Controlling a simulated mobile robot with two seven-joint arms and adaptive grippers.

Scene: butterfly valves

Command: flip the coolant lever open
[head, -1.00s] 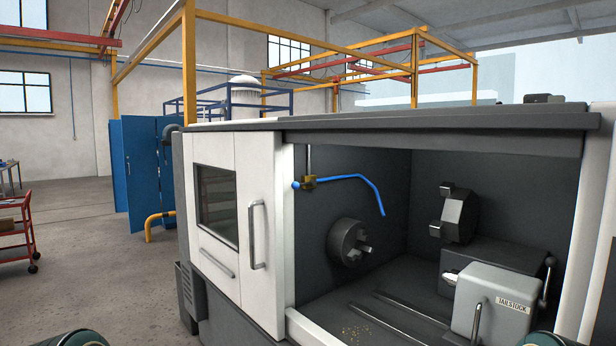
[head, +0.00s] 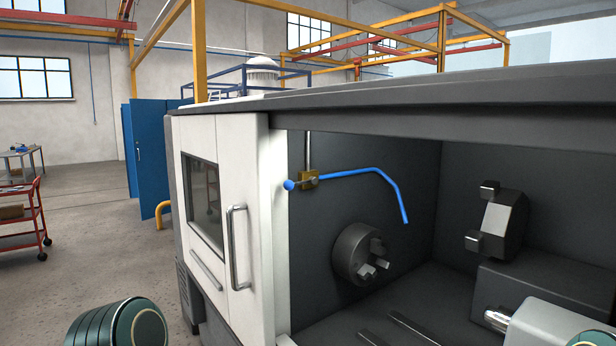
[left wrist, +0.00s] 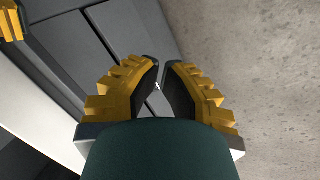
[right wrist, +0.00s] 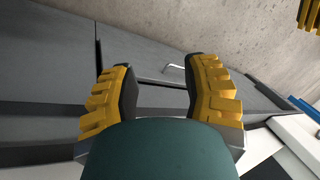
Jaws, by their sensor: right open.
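The coolant valve is a small brass block (head: 309,180) on the inner wall of the machine, just inside the opening. A grey rod runs up from it. A blue coolant pipe (head: 350,173) passes from it to the right and bends down; a blue end sticks out at its left. I cannot make out a separate lever handle. My right gripper (right wrist: 160,75) is open and empty. Both are outside the head view and away from the valve.
The machine's white sliding door (head: 230,215) with its handle (head: 237,248) stands left of the opening. Inside are a chuck (head: 360,253), a tool turret (head: 498,225) and the tailstock (head: 560,325). A red cart (head: 22,220) stands far left. The floor between is clear.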

